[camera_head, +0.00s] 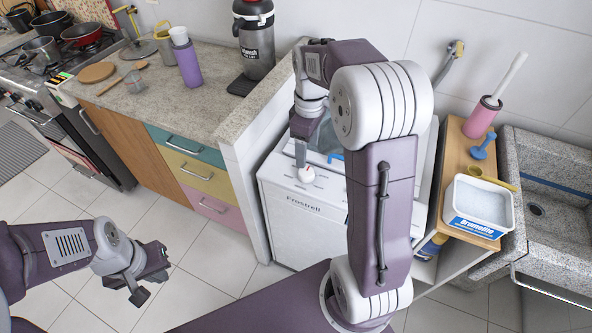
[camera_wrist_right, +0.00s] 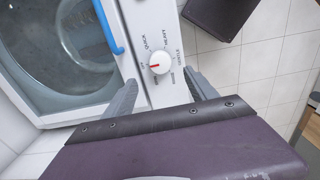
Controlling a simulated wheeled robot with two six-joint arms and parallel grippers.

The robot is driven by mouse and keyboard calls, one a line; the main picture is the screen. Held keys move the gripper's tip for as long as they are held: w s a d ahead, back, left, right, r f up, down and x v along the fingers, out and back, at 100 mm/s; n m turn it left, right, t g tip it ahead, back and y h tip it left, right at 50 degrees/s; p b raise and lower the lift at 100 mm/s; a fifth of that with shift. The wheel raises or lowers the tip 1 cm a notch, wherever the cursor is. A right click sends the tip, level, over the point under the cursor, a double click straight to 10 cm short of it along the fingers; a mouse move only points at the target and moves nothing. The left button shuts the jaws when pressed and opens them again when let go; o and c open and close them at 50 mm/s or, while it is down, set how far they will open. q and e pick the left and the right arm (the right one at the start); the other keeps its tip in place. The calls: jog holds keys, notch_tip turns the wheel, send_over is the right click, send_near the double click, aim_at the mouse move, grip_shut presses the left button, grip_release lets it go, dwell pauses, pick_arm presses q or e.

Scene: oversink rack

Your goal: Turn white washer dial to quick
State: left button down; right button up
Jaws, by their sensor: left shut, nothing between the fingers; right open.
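The white washer (camera_head: 300,215) stands in the middle of the head view, its front marked "Frostrell". Its round white dial (camera_head: 306,174) is on the top panel. In the right wrist view the dial (camera_wrist_right: 160,62) shows a red pointer mark toward the left. Small words ring it; "QUICK" appears to be at its upper left, and the pointer is not on that word. My right gripper (camera_wrist_right: 161,93) is open, with its fingers either side of and just short of the dial; contact is not visible. My left gripper (camera_head: 148,287) is shut and empty over the floor, away from the washer.
A low wall (camera_head: 255,130) and counter (camera_head: 165,105) stand left of the washer. A wooden board with a white tub (camera_head: 480,207) and the stone sink (camera_head: 550,190) are right. Floor at lower left is clear.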

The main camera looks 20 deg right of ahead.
aim_at(306, 172)
notch_tip(306, 172, down, 9)
jog(key=shift+s+b, duration=0.1)
jog(key=shift+b, duration=0.9)
jog(key=c, duration=1.4)
jog(key=shift+r+m+p, duration=0.25)
jog(key=shift+m+p, duration=0.85)
jog(key=shift+p, duration=0.05)
jog(key=m+p, duration=0.2)
jog(key=shift+m, duration=0.4)
jog(key=m+p, duration=0.2)
jog(key=m, duration=0.1)
jog(key=shift+f+m+p, duration=0.15)
jog(key=shift+m+p, duration=0.65)
jog(key=shift+m, duration=1.2)
jog(key=o, duration=1.4)
